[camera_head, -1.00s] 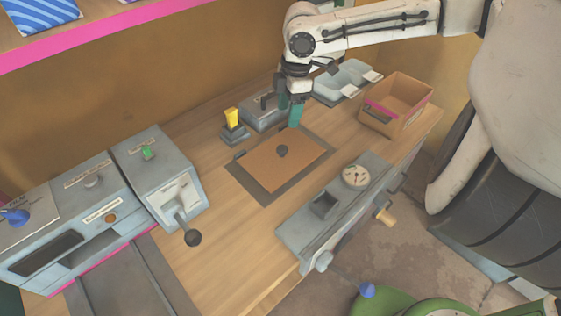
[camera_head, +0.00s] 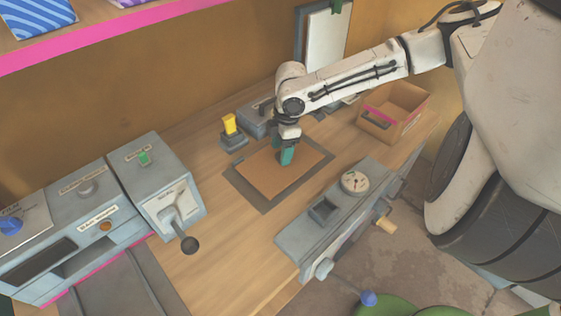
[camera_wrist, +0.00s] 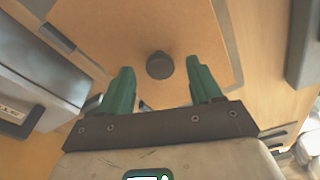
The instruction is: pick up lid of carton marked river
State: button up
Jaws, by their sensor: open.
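A flat brown panel (camera_head: 262,177) with a dark round knob lies in a grey frame on the wooden bench; it looks like a lid. No "river" marking is readable on it. My gripper (camera_head: 287,157) is over the panel, its green fingers pointing down. The knob is hidden behind the gripper in the head view. In the wrist view the knob (camera_wrist: 160,65) shows ahead of and between the two spread fingertips, on the panel (camera_wrist: 140,25). The gripper is open and empty. I cannot tell how far the tips are above the panel.
An open brown box (camera_head: 405,129) with a pink stripe stands at the back right. A grey unit with a dial (camera_head: 354,181) lies in front of the panel. A yellow-topped switch (camera_head: 230,127) stands behind it. A lever machine (camera_head: 157,187) is at left.

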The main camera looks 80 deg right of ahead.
jog(key=shift+f, duration=0.55)
grip_shut()
